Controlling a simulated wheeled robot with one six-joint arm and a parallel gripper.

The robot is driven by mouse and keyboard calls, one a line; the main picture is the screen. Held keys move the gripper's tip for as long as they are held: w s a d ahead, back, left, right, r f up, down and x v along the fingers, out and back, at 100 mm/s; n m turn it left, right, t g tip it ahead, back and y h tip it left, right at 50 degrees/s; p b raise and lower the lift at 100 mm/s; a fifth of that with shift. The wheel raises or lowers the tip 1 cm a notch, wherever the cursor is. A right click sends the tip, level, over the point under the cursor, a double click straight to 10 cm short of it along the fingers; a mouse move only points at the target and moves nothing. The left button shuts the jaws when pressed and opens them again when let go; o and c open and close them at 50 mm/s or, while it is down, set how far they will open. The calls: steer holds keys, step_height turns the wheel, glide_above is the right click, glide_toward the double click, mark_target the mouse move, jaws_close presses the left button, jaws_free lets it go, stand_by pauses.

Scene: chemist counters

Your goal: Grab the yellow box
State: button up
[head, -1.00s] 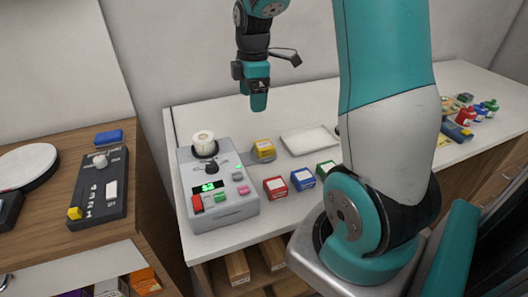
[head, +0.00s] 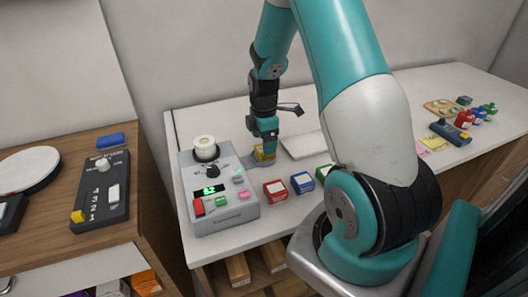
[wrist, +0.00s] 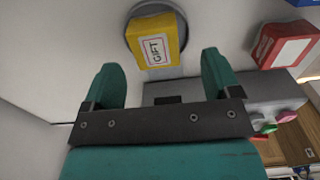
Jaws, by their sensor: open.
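The yellow box (wrist: 155,44) has a white label reading GIFT and sits on a round grey base in the wrist view. It lies just beyond and between the fingertips of my gripper (wrist: 165,72), which is open with nothing between the fingers. In the head view the yellow box (head: 263,156) is partly hidden behind my gripper (head: 266,143), which is low over the counter at the box.
A grey device (head: 222,208) with a lit display stands left of the box. A red box (head: 275,190), a blue box (head: 302,182) and a green box (head: 325,171) stand in front. A white tray (head: 303,145) lies to the right.

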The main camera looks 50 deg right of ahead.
steer(key=f, duration=0.2)
steer(key=f+p, duration=0.1)
steer(key=f, duration=0.1)
steer(key=shift+w+d+f, duration=0.1)
steer(key=shift+d+f, duration=0.05)
steer(key=shift+d, duration=0.05)
steer(key=shift+c, duration=0.5)
steer(key=c, duration=1)
